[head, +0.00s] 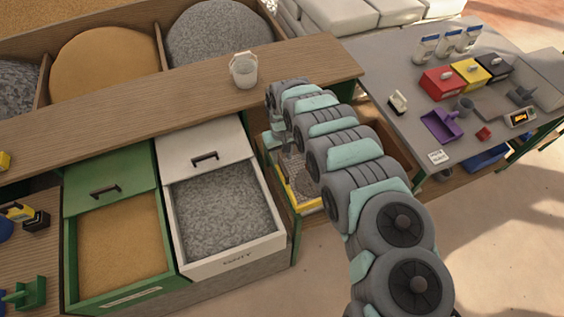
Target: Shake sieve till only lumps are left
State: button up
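The sieve (304,176) appears to be the yellow-edged frame with a grey mesh-like surface, low in the wooden bay right of the white drawer. Grey material seems to lie on it, but I cannot tell lumps from fine grains. My arm reaches over it from the lower right and covers its right part. My gripper (277,140) is at the far end of the arm, by the sieve's back left side. Its fingers are mostly hidden and too small to read, so I cannot tell whether it holds the sieve.
A white bucket (243,70) stands on the wooden shelf (180,98) behind. Open drawers hold sandy material (122,245) and grey gravel (222,215) at left. The grey table (405,62) at right carries coloured boxes, a purple scoop (440,125) and a small scale (519,118).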

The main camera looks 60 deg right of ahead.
aim_at(282, 165)
notch_tip(282, 165, down, 4)
jog(key=shift+w+r, duration=0.1)
jog(key=shift+r, duration=0.1)
jog(key=shift+f, duration=0.55)
jog(key=shift+c, duration=0.2)
grip_shut()
dwell(0.9)
